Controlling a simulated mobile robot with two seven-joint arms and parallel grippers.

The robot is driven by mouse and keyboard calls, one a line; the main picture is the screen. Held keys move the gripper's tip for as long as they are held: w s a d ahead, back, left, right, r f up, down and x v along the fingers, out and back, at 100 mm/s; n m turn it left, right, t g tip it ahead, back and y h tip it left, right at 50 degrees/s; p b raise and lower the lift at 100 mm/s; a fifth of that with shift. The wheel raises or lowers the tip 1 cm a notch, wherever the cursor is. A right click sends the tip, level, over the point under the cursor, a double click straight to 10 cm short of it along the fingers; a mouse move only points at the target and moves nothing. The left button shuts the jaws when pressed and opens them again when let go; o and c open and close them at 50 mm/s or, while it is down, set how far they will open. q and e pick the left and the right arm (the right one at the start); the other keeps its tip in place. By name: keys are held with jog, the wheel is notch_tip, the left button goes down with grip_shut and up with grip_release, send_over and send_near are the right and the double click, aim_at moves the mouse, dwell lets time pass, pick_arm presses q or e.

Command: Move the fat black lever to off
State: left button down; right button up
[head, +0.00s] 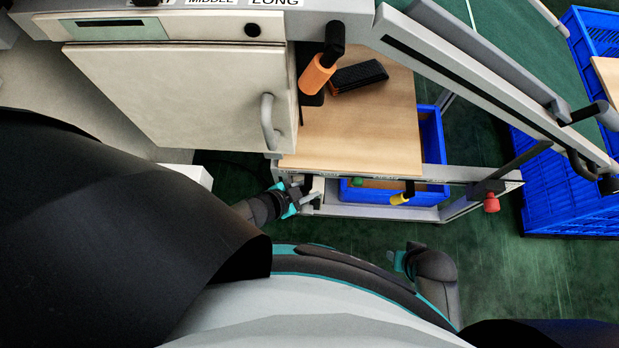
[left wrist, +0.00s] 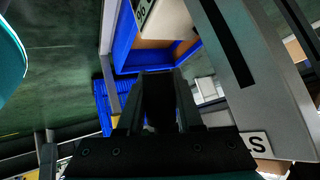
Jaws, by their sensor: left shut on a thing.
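The fat black lever (head: 308,183) stands on the front rail below the wooden tabletop, small and partly hidden in the head view. My left gripper (head: 304,194) is at this lever. In the left wrist view a dark upright piece, which I take to be the lever (left wrist: 158,98), stands between the two fingers of my left gripper (left wrist: 160,80), which is shut on it. Which label the lever points to cannot be read. The end of my right arm (head: 402,260) shows at lower middle, away from the rail; its fingers are not clear.
Along the same rail are a yellow-tipped black lever (head: 400,198) and a red knob (head: 491,203). A cabinet door with a grey handle (head: 268,121) and an orange-gripped lever (head: 318,74) are above. A black brush-like block (head: 358,76) lies on the wooden tabletop (head: 370,130). Blue crates (head: 565,185) stand right.

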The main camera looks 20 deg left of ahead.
pick_arm(q)
jog(key=shift+a, duration=0.1)
jog(key=c, duration=0.6)
grip_release()
